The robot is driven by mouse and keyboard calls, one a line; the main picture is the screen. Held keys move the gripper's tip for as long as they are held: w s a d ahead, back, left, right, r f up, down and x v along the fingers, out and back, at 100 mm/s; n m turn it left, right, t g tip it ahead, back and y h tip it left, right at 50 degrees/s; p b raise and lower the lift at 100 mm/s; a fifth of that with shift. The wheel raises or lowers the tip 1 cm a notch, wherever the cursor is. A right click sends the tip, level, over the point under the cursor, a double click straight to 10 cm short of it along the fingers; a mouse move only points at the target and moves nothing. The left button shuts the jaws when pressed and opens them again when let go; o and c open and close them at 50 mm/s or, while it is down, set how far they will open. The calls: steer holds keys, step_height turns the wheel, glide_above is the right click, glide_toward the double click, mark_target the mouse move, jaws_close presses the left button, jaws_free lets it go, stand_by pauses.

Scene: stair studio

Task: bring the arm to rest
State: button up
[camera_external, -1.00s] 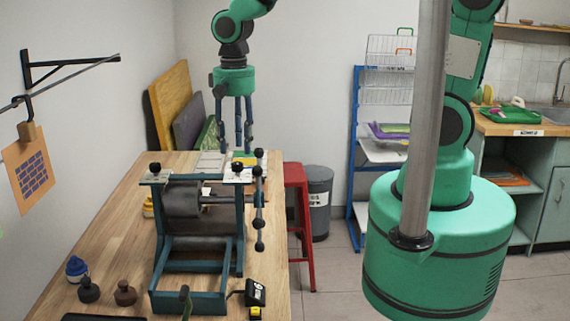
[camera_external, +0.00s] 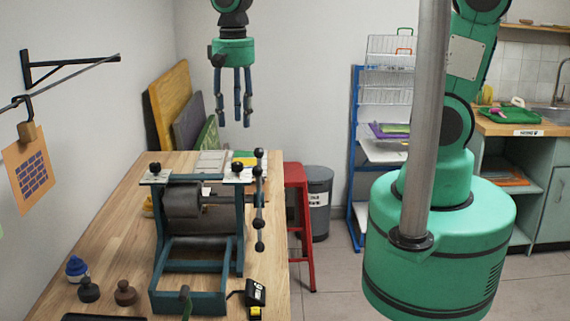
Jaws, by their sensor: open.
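My gripper (camera_external: 234,118) hangs fingers-down in the air above the far end of the wooden workbench (camera_external: 118,205). Its dark fingers are apart and nothing is between them. A clear gap shows between the fingertips and the flat sheets on the bench below. My green arm rises from my round base on the right, and its upper part runs out of the top of the picture.
A press with a roller (camera_external: 183,199) stands on the bench, nearer the camera. Boards (camera_external: 171,95) lean on the wall behind. A red stool (camera_external: 299,222), a grey bin (camera_external: 318,200) and a blue rack (camera_external: 357,150) stand right of the bench. Air around my gripper is free.

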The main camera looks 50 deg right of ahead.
steer(key=s+d+r+n+t+b, duration=0.2)
steer(key=s+d+b, duration=0.4)
steer(key=d, duration=0.4)
steer(key=s+d+r+n+t+b, duration=0.2)
steer(key=s+d+b, duration=0.5)
steer(key=d, duration=0.4)
steer(key=shift+s+r+t, duration=0.35)
steer(key=shift+s+t, duration=0.05)
steer(key=shift+t, duration=0.4)
stand_by(0.6)
